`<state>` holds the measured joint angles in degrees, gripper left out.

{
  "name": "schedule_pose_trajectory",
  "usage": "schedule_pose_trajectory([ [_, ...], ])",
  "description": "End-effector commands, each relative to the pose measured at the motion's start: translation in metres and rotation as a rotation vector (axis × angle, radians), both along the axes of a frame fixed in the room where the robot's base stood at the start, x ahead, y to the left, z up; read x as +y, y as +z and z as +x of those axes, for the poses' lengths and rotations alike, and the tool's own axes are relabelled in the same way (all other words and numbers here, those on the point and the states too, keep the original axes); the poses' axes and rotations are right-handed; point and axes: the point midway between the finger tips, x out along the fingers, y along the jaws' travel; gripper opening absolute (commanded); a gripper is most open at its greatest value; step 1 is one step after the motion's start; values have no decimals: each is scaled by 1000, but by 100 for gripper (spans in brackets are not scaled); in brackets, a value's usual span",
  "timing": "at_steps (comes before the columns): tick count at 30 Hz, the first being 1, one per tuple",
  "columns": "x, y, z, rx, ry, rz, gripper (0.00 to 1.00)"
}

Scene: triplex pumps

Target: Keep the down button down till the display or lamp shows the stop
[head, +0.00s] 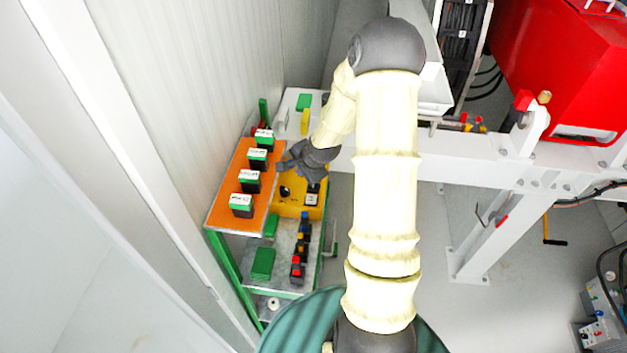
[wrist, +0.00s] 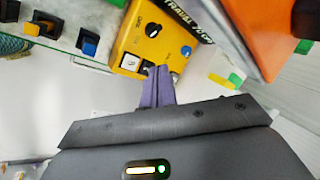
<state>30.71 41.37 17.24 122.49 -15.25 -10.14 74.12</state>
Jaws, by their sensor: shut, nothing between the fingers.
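A yellow control box (head: 290,207) sits on the shelf unit beside the wall, and it fills the upper middle of the wrist view (wrist: 133,42). In the wrist view it carries a black knob (wrist: 153,30), a blue knob (wrist: 186,51) and a white square element (wrist: 131,63) with a dark mark. Which of these is the down button I cannot tell, and no lit lamp or readable display shows on the box. My gripper (wrist: 158,70) is shut and empty, its fingertips over the box's near edge, right of the white square. Whether they touch or press anything is hidden.
An orange panel (head: 225,206) with several black-and-green units stands left of the box. A lower grey shelf (head: 291,279) holds green blocks and coloured buttons. A white frame (head: 465,160) and red machine (head: 560,65) are to the right. Open floor (head: 450,215) lies between.

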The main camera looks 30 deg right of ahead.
Motion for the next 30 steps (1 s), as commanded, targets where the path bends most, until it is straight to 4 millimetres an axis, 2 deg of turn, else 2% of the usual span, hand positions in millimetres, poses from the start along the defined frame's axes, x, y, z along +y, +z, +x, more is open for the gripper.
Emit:
schedule_pose_trajectory([
  [6, -39, -30, 32, -86, -355, 273, 0],
  [12, -68, -50, 51, -164, -618, 501, 0],
  [16, -73, -53, 55, -180, -669, 552, 0],
  [26, -77, -55, 54, -181, -677, 551, 0],
  [30, -77, -63, 54, -181, -677, 551, 0],
])
